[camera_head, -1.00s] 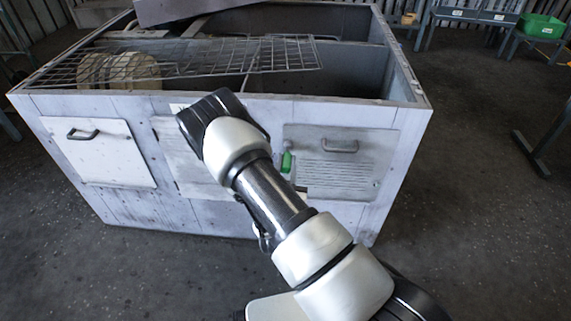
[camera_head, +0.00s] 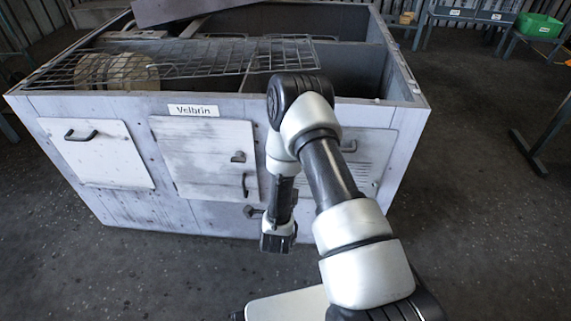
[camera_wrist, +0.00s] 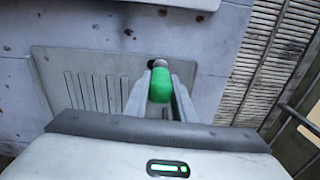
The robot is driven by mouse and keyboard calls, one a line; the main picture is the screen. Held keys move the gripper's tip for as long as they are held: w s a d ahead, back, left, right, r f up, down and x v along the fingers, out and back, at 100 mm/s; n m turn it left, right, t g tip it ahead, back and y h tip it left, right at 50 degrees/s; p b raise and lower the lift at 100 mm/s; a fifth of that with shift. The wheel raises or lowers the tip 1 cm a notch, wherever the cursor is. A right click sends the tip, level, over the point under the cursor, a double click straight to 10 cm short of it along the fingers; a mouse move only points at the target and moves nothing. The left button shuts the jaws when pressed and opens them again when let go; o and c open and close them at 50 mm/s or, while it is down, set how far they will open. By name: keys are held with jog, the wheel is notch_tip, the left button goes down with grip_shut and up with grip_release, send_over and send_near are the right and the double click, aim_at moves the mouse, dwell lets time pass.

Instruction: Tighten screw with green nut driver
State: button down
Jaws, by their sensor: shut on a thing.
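The green nut driver (camera_wrist: 161,84) is between the two fingers of my gripper (camera_wrist: 160,98) in the wrist view. Its handle points away from the wrist, and a short grey and dark end shows just past it. That end is close to the pale housing wall (camera_wrist: 95,25); I cannot tell if it touches anything. Small dark round spots (camera_wrist: 128,32) show on the wall, but I cannot tell which is the screw. In the head view my arm hangs in front of the housing (camera_head: 350,113), and the driver and fingers are hidden.
A slotted panel (camera_wrist: 95,88) lies left of the fingers, and a louvred strip (camera_wrist: 265,60) right. The housing front has a left door (camera_head: 98,155) and a middle door (camera_head: 205,150) with protruding handles. Wire mesh (camera_head: 200,62) covers part of the open top.

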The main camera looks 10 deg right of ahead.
jog(key=shift+s, duration=0.15)
jog(key=v, duration=1.2)
jog(key=shift+s, duration=0.3)
